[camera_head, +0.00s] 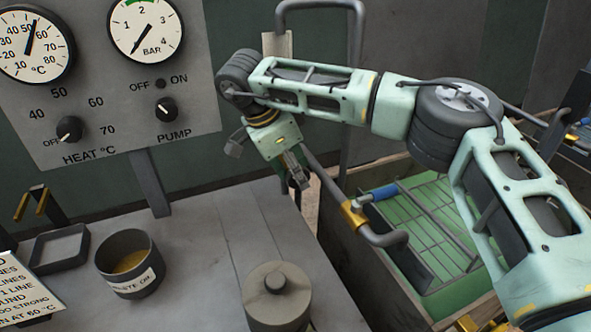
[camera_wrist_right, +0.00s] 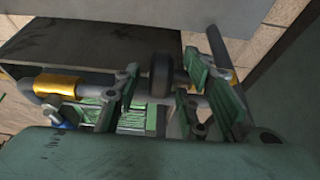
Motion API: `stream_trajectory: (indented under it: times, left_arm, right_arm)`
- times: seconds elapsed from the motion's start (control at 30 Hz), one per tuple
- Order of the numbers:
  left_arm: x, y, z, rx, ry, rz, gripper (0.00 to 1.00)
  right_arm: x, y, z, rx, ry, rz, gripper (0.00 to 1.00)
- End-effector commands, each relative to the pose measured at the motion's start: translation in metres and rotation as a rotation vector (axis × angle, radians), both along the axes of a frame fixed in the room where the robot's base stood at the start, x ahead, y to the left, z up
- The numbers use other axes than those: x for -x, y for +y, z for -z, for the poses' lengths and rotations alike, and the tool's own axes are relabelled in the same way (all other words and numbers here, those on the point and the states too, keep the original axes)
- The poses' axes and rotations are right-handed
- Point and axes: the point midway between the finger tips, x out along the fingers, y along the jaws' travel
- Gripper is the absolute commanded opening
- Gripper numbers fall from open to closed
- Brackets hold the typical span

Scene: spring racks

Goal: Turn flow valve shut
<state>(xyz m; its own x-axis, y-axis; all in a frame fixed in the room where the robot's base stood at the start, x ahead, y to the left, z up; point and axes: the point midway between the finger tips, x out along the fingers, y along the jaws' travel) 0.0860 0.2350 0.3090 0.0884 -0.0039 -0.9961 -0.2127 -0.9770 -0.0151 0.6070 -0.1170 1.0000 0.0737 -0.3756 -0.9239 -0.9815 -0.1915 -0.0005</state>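My right gripper (camera_head: 297,178) hangs open over the pipe (camera_head: 325,182) behind the bench, left of the green-floored tank. In the right wrist view its green-padded fingers (camera_wrist_right: 168,90) are spread on either side of a dark round knob (camera_wrist_right: 160,76) at the pipe. I cannot tell whether the fingers touch it, and no label shows that this is the flow valve. A brass fitting (camera_head: 353,214) with a blue-gripped lever (camera_head: 380,192) sits on the pipe nearer the tank. Another brass fitting (camera_wrist_right: 226,78) shows right of the knob. My left gripper is out of view.
A grey panel (camera_head: 110,130) carries two gauges, a heat dial (camera_head: 70,130) and a pump switch (camera_head: 166,109). A waste oil pot (camera_head: 129,262), a square tray (camera_head: 60,248) and a lidded pot (camera_head: 276,295) stand on the bench. The tank (camera_head: 440,230) lies beneath my right arm.

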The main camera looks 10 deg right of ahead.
Motion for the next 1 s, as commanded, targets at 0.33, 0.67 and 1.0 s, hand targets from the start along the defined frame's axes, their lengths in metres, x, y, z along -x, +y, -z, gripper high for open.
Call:
stream_trajectory:
  times: [0.33, 0.67, 1.0]
  left_arm:
    - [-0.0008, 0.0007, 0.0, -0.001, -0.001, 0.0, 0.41]
    - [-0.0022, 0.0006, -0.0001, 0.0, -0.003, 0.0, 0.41]
    - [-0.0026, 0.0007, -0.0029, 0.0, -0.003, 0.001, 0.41]
  right_arm:
    - [0.0, 0.0001, -0.0002, 0.0, 0.0, 0.0, 0.13]
    - [0.0001, 0.0, -0.0004, -0.002, 0.002, -0.001, 0.0]
    - [-0.0006, -0.0038, -0.0013, -0.114, 0.023, 0.003, 0.0]
